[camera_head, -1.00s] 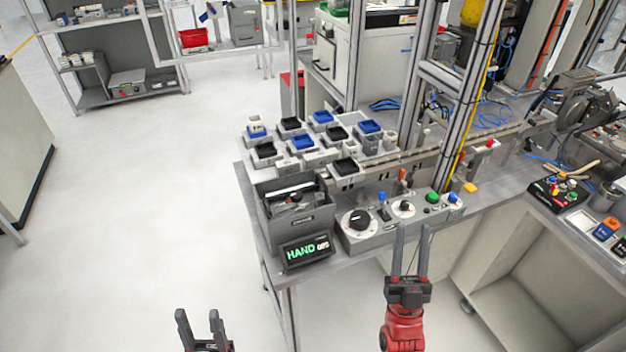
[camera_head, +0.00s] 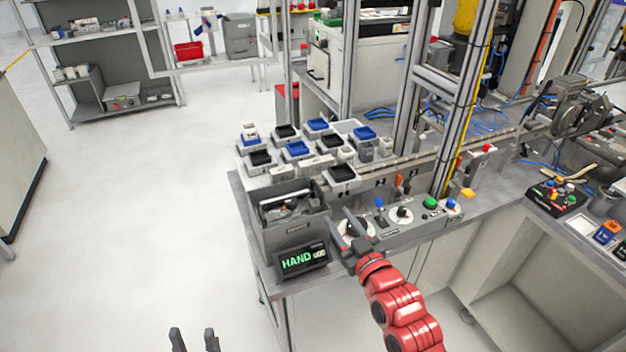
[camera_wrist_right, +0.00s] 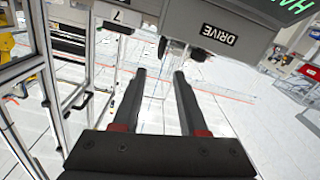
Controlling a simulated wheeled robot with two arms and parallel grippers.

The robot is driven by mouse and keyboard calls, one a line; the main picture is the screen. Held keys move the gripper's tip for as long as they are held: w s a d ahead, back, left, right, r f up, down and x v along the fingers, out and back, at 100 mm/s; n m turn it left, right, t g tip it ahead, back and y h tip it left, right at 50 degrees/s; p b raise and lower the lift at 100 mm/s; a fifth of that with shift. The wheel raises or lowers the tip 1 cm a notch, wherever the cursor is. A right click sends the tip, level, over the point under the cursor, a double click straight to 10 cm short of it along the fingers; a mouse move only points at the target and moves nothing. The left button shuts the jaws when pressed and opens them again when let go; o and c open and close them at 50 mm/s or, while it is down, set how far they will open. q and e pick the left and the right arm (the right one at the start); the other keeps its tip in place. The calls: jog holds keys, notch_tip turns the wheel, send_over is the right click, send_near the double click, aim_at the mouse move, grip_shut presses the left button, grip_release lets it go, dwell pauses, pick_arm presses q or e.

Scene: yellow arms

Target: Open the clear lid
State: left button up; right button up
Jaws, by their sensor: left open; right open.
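I cannot make out a clear lid in either view. The grey control panel (camera_head: 415,222) on the bench carries a large dial, partly hidden by my right gripper, a small black knob (camera_head: 402,211), a green button (camera_head: 429,203) and a blue button (camera_head: 451,204). My right gripper (camera_head: 341,222) is open and empty at the panel's left end, by the dial. In the right wrist view its fingers (camera_wrist_right: 159,74) point towards a grey housing labelled DRIVE (camera_wrist_right: 219,34), with nothing between them. My left gripper (camera_head: 192,335) is open and empty, low over the floor.
A grey bin (camera_head: 291,233) and a display reading HAND (camera_head: 302,259) stand left of the panel. Several small trays with blue and black inserts, including a black one (camera_head: 342,173), sit behind. A metal upright (camera_head: 462,110) rises behind the panel.

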aim_at(314, 182)
jog(key=p+x, duration=0.3)
jog(key=x, duration=1.2)
jog(key=shift+w+a+p, duration=0.1)
jog(key=shift+w+p, duration=0.05)
jog(key=shift+p, duration=0.25)
grip_shut()
dwell(0.6)
